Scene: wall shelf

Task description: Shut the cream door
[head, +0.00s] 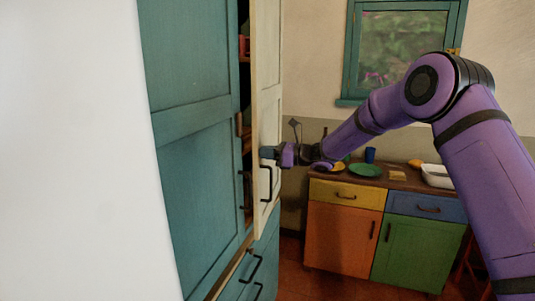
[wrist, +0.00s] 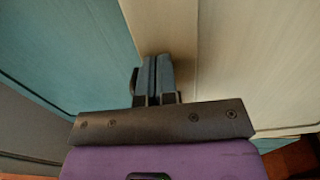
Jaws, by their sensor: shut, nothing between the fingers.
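The cream door (head: 268,90) is on the teal cupboard (head: 195,120) and stands ajar, seen at a steep angle, with a dark gap behind it. A black handle (head: 268,184) is on its face. My gripper (head: 266,153) is shut and empty, at the door's face just above the handle. In the wrist view the shut fingers (wrist: 158,62) point at the cream door (wrist: 235,50) and their tips seem to touch it; exact contact is hard to tell. The teal cupboard front (wrist: 70,35) shows at left there.
Below are teal drawers (head: 245,270) with black handles. To the right, a counter with an orange door (head: 340,238) and a green door (head: 405,250) holds a green plate (head: 366,170), a blue cup (head: 370,155) and a white tray (head: 437,176). A white surface (head: 70,150) fills the left.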

